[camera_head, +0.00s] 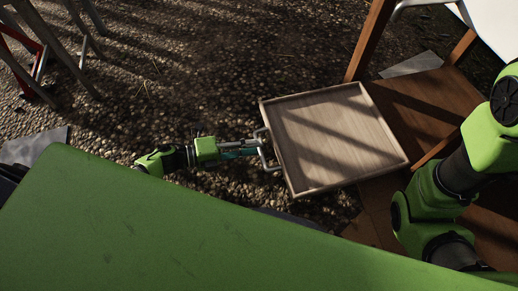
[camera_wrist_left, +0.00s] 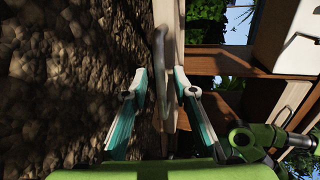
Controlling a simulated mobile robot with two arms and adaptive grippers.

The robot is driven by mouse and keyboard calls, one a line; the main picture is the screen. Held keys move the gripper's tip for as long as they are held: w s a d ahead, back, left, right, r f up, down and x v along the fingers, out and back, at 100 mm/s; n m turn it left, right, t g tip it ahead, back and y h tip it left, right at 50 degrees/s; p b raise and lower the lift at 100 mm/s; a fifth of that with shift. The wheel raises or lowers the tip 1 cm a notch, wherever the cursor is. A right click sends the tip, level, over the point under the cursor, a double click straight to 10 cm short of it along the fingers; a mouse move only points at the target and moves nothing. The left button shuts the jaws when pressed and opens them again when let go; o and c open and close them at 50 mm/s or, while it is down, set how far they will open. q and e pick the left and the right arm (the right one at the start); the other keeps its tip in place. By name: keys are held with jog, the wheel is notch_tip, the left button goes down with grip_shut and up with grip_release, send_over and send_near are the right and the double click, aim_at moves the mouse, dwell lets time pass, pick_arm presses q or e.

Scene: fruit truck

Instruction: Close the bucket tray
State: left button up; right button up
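The bucket tray (camera_head: 335,138) is a shallow wooden tray with a raised rim, sticking out to the left from a brown wooden cabinet in the head view. It is empty, with striped shadows across its floor. A grey metal handle (camera_head: 265,150) is fixed to its left side. My left gripper (camera_head: 257,147) reaches in from the left to this handle. In the left wrist view, the two teal fingers (camera_wrist_left: 164,88) are apart, with the handle (camera_wrist_left: 160,60) between them; I cannot tell if either touches it. My right gripper is not visible; only its green arm shows at the right.
The brown cabinet (camera_head: 415,105) stands right of the tray, with a white surface (camera_head: 495,22) at the top right. Pebbly ground (camera_head: 215,70) lies open to the tray's left. Wooden legs and a red frame (camera_head: 40,65) stand at the top left.

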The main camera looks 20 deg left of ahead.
pick_arm(q)
jog(key=shift+b+x, duration=0.3)
jog(key=shift+x, duration=0.9)
grip_shut()
jog(key=shift+d, duration=0.1)
